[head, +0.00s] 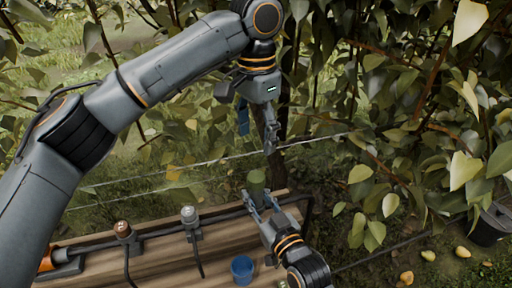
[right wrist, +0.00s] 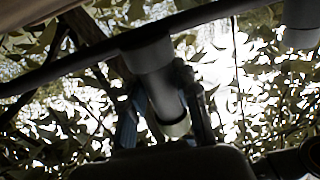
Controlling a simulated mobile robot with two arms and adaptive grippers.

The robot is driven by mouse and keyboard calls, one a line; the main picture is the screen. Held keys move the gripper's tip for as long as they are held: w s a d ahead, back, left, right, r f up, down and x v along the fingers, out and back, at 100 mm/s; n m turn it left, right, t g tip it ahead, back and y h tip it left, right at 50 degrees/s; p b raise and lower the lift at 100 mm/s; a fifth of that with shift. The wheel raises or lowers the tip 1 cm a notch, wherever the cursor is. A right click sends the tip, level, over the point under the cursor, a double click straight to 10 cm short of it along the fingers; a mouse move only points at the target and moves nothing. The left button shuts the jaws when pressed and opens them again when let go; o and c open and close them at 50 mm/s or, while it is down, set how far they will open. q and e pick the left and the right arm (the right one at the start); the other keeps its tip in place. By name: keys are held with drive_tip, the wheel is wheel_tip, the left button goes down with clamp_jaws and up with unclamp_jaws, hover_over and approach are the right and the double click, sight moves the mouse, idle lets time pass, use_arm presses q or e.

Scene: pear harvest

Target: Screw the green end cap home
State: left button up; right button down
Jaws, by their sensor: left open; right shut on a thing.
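The green end cap (head: 257,183) stands upright at the right part of the dark pipe on the wooden bench, in the head view. My right gripper (head: 262,199) is shut on it from the front. In the right wrist view a dim grey cylinder (right wrist: 160,85) sits between the fingers of this gripper (right wrist: 165,110), below the dark pipe. Its green colour does not show there. My left gripper (head: 257,136) hangs above the cap, open and empty, with its fingers pointing down. The fingers hide the cap's lower part, so I cannot tell how far it is screwed on.
The dark pipe (head: 155,232) carries a brown-topped fitting (head: 123,230) and a grey-topped fitting (head: 188,214). A blue cup (head: 242,268) stands on the wooden bench (head: 215,263). Leafy branches and a wire surround the arms. A dark bucket (head: 491,224) and several pears lie at right.

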drive_tip(key=c, duration=0.9)
unclamp_jaws()
drive_tip(key=v, duration=1.2)
